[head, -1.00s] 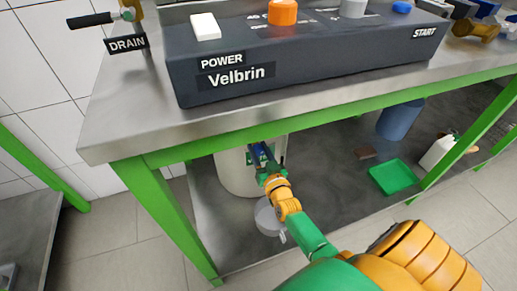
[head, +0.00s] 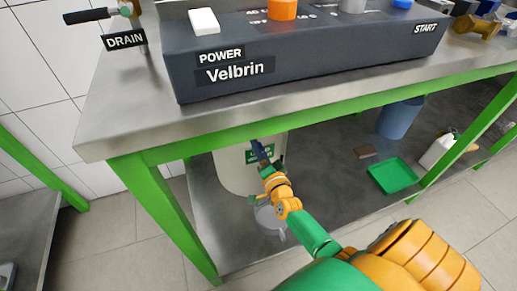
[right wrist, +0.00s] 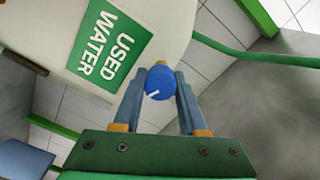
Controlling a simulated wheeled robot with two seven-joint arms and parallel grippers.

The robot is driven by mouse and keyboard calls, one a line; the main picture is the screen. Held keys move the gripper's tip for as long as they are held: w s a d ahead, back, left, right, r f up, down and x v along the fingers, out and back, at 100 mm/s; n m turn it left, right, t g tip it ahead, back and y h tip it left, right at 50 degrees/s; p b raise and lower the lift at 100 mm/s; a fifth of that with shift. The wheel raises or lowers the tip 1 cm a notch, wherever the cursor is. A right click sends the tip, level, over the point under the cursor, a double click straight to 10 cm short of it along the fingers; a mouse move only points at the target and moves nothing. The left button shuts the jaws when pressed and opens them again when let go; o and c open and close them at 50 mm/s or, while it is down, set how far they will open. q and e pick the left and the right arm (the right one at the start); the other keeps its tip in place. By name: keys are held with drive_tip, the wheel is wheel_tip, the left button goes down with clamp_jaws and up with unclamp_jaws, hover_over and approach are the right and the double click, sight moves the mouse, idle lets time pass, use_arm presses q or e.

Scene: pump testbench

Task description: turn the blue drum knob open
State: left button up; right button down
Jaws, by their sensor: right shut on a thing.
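The blue drum knob (right wrist: 160,82) sits between the two fingers of my right gripper (right wrist: 160,88) in the right wrist view. The gripper is shut on it, one finger on each side. A short white mark shows on the knob's face. The knob is on the white drum (right wrist: 158,22), beside a green USED WATER label (right wrist: 105,45). In the head view, the drum (head: 230,172) stands under the bench and my right gripper (head: 257,147) reaches to its front; the knob cannot be made out there. My left gripper is not in view.
The bench's green front rail (head: 330,112) runs just above my right gripper. A grey round pan (head: 268,217) lies below it on the lower shelf. A green tray (head: 393,175), a blue bucket (head: 400,118) and a white bottle (head: 436,152) stand farther right.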

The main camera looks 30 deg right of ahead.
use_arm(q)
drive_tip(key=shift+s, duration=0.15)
use_arm(e)
drive_tip(key=shift+m, duration=0.8)
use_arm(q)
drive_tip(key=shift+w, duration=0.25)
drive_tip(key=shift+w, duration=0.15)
use_arm(e)
drive_tip(key=shift+c, duration=2.2)
unclamp_jaws()
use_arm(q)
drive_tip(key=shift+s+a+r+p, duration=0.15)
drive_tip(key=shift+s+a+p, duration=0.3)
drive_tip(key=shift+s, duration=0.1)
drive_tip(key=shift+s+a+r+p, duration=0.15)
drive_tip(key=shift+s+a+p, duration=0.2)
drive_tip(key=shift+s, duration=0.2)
use_arm(e)
drive_tip(key=v, duration=0.7)
